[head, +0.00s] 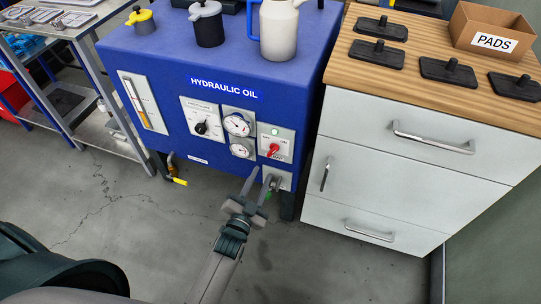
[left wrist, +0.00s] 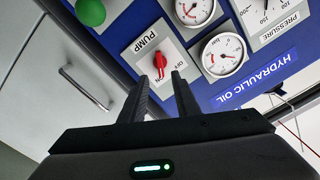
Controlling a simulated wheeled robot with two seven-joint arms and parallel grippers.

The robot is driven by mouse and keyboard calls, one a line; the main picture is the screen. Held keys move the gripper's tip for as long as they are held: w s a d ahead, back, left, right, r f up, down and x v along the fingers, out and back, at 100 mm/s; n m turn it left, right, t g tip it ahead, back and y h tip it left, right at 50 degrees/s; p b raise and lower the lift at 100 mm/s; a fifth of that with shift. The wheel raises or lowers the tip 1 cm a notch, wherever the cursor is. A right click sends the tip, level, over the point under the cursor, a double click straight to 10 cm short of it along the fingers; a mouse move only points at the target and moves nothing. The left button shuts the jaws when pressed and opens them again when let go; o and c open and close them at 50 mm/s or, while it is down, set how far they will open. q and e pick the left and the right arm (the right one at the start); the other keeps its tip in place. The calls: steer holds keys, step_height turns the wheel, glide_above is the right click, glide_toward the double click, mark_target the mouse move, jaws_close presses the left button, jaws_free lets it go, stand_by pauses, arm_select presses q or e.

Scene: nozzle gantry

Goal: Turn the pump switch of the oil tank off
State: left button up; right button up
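The oil tank (head: 170,60) is a blue cabinet labelled HYDRAULIC OIL. Its pump switch (head: 272,149) is a red handle on a light plate at the front's lower right, with a lit green lamp (head: 275,131) above it. My right gripper is not in view.
Pressure gauges (head: 238,124) and a black knob (head: 201,128) sit left of the switch. A white drawer cabinet (head: 405,175) stands close on the right. A yellow-handled valve (head: 179,181) juts out low. The floor in front is clear.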

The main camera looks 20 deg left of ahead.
mark_target(271, 154)
arm_select(q)
steer(key=w, duration=0.9)
steer(key=shift+w+d, duration=0.15)
steer(key=shift+w, duration=0.2)
jaws_close()
